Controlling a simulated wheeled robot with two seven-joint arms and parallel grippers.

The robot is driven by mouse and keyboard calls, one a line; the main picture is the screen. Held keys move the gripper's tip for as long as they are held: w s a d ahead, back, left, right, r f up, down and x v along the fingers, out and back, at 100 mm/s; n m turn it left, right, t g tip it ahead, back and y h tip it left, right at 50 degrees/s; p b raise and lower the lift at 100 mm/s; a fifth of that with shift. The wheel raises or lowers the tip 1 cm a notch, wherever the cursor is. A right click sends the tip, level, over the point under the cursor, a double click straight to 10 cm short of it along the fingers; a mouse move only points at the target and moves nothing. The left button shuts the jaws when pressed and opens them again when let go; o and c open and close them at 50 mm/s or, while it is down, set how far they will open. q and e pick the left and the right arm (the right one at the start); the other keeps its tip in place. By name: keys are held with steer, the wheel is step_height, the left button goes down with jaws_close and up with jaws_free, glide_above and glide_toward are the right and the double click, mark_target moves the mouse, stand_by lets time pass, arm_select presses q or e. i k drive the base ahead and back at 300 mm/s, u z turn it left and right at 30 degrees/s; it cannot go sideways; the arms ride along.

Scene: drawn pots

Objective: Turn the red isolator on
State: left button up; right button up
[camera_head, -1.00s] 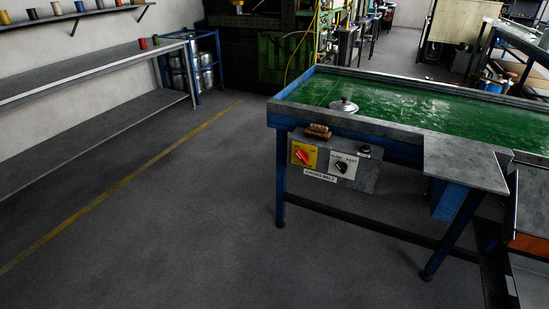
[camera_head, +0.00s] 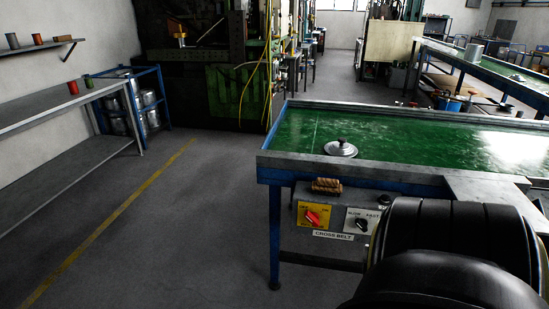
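The red isolator (camera_head: 312,218) is a red rotary knob on a yellow plate, on the grey control box at the near left corner of the green-topped belt table (camera_head: 390,140). The knob is tilted; I cannot read its exact position. A black knob (camera_head: 361,223) on a white plate marked slow and fast sits to its right. A label below reads CROSS-BELT. A black rounded arm part of mine fills the lower right and hides the right end of the box. Neither gripper is in view.
A brown wooden-looking block (camera_head: 326,185) sits above the isolator at the table edge. A metal lid (camera_head: 340,148) lies on the green belt. A shelf bench (camera_head: 70,105) and blue rack (camera_head: 140,100) stand at the left. The floor left of the table is clear.

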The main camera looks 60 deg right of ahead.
mark_target(313, 217)
steer(key=z, duration=0.75)
steer(key=i, duration=1.15)
steer(key=z, duration=1.15)
